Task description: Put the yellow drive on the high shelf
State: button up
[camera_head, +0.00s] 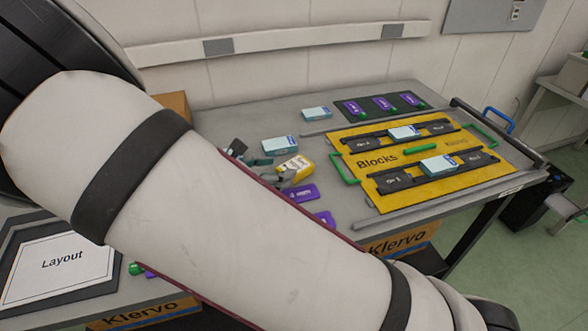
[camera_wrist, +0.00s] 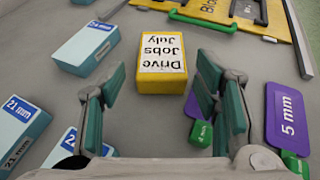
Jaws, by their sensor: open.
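The yellow drive (camera_wrist: 163,82), a yellow block with a white top label reading "Drive Jobs July" upside down, lies on the grey table (camera_head: 240,120). In the head view the yellow drive (camera_head: 304,172) shows just beyond my arm, partly covered by my gripper (camera_head: 270,165). In the wrist view my gripper (camera_wrist: 162,75) is open. Its green-padded fingers are spread to the left and right of the drive's near end, with visible gaps and no clear contact. I cannot make out a high shelf in either view.
Light-blue boxes (camera_wrist: 88,48) lie left of the drive. Purple tags (camera_wrist: 286,120) with green ends lie to its right. A yellow "Blocks" board (camera_head: 375,160) with green handles fills the table's right side. A white rail (camera_head: 300,38) runs along the back wall.

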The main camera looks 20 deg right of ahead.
aim_at(292, 167)
jog(key=x, duration=0.5)
jog(key=shift+d+b, duration=0.1)
jog(key=shift+b, duration=0.2)
